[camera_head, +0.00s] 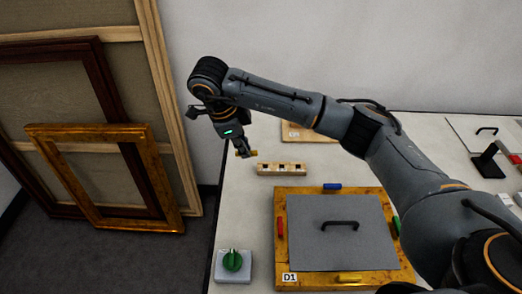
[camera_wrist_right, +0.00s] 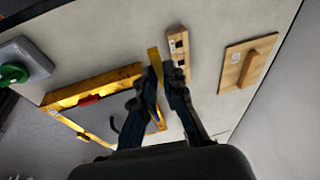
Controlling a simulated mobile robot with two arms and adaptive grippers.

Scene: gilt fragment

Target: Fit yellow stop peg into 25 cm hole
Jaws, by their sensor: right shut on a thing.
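My right gripper (camera_head: 243,151) is shut on a small yellow stop peg (camera_head: 246,154), held in the air near the table's left edge. In the right wrist view the peg (camera_wrist_right: 155,60) sticks out beyond the right gripper's fingertips (camera_wrist_right: 161,79). A pale wooden block with several dark square holes (camera_head: 267,170) lies on the table, below and right of the gripper in the head view. It also shows in the right wrist view (camera_wrist_right: 172,45), just right of the peg. The peg appears apart from the holes. Hole labels are too small to read. My left gripper is out of view.
A gilt frame (camera_head: 281,262) marked D1 surrounds a grey handled panel (camera_head: 320,245); blue, red, green and yellow pieces sit on its sides. A green knob (camera_head: 233,260) stands at the front left. A wooden board (camera_wrist_right: 236,70) lies beyond the block. Picture frames (camera_head: 90,132) lean at left.

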